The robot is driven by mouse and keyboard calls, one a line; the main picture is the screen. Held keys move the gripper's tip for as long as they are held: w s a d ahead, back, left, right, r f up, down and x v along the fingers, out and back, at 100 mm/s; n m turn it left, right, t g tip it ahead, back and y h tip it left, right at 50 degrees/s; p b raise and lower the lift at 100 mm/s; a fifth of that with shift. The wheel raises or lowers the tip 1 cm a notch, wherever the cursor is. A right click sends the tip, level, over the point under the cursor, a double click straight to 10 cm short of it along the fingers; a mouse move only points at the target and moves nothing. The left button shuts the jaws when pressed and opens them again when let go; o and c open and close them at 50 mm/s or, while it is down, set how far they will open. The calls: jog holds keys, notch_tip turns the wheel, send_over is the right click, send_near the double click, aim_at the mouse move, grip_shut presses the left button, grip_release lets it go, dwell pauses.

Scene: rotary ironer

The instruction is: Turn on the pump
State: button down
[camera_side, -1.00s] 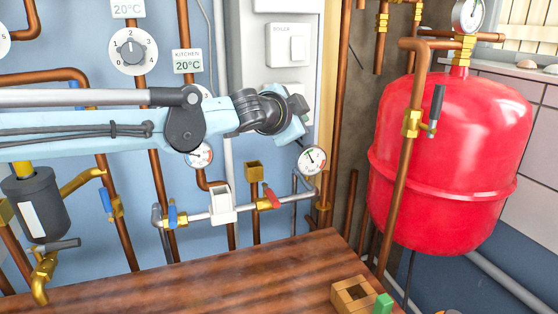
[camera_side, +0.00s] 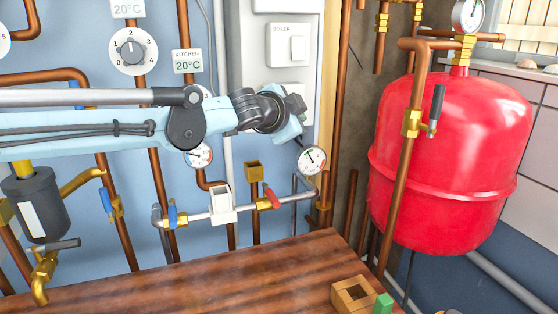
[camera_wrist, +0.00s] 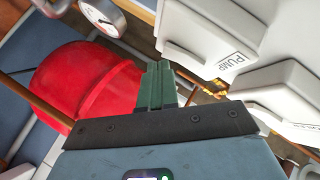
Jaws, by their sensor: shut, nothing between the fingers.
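The white pump switch box (camera_wrist: 205,42), labelled PUMP, fills the upper middle and right of the wrist view, with a raised rocker on its face. In the side view the pump switch (camera_side: 297,89) is mostly hidden behind my wrist, under the boiler switch. My gripper (camera_wrist: 158,68) shows dark green fingers, closed together and empty. In the wrist view the fingertips are just left of the pump box's lower left corner. I cannot tell whether they touch it.
The boiler switch (camera_side: 290,44) is above my wrist, and part of another white switch box (camera_wrist: 285,95) shows at right in the wrist view. A red tank (camera_side: 445,165) stands right. Copper pipes, gauges and a valve manifold (camera_side: 221,205) lie below. The wooden table (camera_side: 200,285) is mostly clear.

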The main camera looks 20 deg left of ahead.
jog(key=shift+w+a, duration=0.2)
jog(key=shift+d, duration=0.1)
dwell(0.4)
jog(key=shift+s+d, duration=0.45)
jog(key=shift+s, duration=0.1)
jog(key=shift+s+d+r, duration=0.2)
jog(key=shift+s+d, duration=0.7)
jog(key=shift+s+d+r, duration=0.15)
jog(key=shift+s+d, duration=0.7)
jog(key=shift+d, duration=0.05)
jog(key=shift+a, duration=0.15)
